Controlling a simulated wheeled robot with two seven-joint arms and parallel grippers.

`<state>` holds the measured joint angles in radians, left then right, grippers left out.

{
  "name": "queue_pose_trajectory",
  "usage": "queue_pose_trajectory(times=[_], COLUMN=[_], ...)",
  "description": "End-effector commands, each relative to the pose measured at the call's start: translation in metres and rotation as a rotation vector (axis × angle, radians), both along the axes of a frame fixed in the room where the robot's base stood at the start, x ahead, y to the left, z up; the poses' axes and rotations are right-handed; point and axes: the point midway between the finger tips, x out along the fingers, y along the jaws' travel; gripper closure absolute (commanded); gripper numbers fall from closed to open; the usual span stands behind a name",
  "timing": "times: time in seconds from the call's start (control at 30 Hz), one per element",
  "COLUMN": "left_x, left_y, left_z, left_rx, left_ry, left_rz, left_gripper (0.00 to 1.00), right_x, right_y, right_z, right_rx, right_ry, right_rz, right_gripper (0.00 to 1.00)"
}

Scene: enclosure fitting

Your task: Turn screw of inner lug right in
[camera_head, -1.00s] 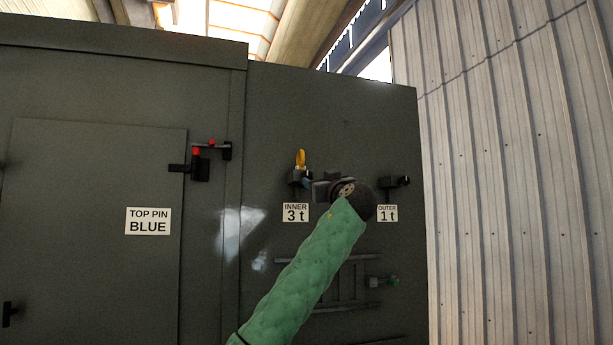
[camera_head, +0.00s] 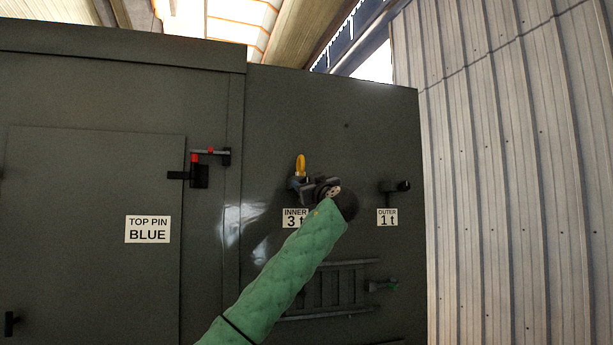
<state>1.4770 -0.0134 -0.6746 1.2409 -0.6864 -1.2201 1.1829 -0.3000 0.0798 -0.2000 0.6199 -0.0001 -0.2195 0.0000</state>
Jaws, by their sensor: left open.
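The inner lug (camera_head: 299,183) stands on the dark enclosure wall above the "INNER 3 t" label (camera_head: 292,218). A yellow shackle or ring (camera_head: 300,164) rises from it. My left arm, in a green sleeve, comes up from below. My left gripper (camera_head: 308,189) is at the lug's right side and partly covers it. It is open, but its fingertips are small and dark, and I cannot tell whether they touch anything. The screw of the inner lug is hidden or too small to make out. My right gripper is not in view.
The outer lug (camera_head: 396,186) is to the right, above the "OUTER 1 t" label (camera_head: 387,217). A vent or ladder-like frame (camera_head: 335,290) is below. A door (camera_head: 90,270) with a red-pinned hinge (camera_head: 198,168) and a "TOP PIN BLUE" label (camera_head: 148,229) is at left.

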Motion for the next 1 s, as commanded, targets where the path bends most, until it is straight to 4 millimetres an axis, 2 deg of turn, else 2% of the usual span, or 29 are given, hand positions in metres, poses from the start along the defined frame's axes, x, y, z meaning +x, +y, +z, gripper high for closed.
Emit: queue_pose_trajectory(times=[0.43, 0.47, 0.67, 1.0], left_x=[0.006, 0.006, 0.006, 0.006], left_y=[0.003, 0.003, 0.003, 0.003], left_z=[0.002, 0.002, 0.002, -0.001], left_rx=[0.000, 0.000, 0.000, 0.021], left_ry=[0.000, 0.000, 0.001, 0.007], left_rz=[0.000, 0.000, 0.000, -0.001], left_gripper=[0.49, 0.53, 0.92, 0.94], right_x=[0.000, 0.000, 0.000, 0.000], right_y=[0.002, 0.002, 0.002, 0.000], right_z=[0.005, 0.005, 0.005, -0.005], right_rx=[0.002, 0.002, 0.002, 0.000], right_ry=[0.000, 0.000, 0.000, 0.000], right_rz=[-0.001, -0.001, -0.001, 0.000], right_gripper=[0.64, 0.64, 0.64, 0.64])
